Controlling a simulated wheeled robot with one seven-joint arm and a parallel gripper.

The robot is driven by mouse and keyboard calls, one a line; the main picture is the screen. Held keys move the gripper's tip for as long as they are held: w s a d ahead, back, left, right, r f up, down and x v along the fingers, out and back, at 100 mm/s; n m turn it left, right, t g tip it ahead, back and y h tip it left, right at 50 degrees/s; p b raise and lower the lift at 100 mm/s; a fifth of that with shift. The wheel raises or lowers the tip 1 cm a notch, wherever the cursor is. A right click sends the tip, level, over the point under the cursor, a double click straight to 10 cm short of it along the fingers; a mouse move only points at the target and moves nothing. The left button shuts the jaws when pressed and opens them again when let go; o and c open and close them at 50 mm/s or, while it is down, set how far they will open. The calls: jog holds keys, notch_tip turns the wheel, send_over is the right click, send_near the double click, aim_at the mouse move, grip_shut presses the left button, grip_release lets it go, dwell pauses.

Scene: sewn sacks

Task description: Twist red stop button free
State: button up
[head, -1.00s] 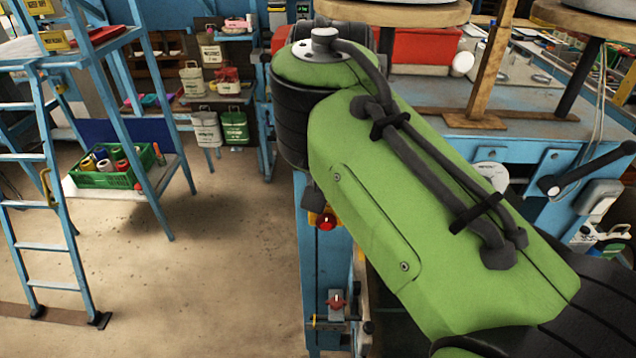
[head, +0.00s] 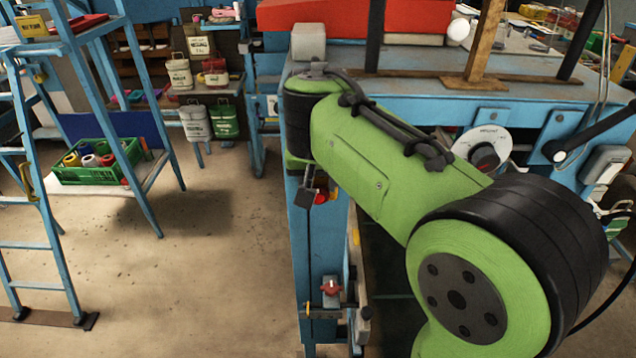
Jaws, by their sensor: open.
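The red stop button (head: 322,196) is on the blue post below the bench's left end, with a bit of yellow housing beside it. It is partly hidden. My green arm reaches across from the lower right, and its far end bends down at the post. My gripper (head: 306,191), a small dark grey shape, hangs just left of the button and overlaps it in the picture. It is open and appears empty. Its fingertips are too small to make out clearly, and I cannot tell if they touch the button.
A second red knob (head: 330,289) sits lower on the post. The blue workbench (head: 430,88) and a round white dial (head: 483,148) are behind my arm. A blue ladder (head: 40,245) and a green crate (head: 98,165) stand left. The floor between is clear.

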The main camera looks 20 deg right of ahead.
jog(key=shift+r, duration=0.1)
jog(key=shift+c, duration=0.2)
jog(key=shift+s, duration=0.2)
grip_shut()
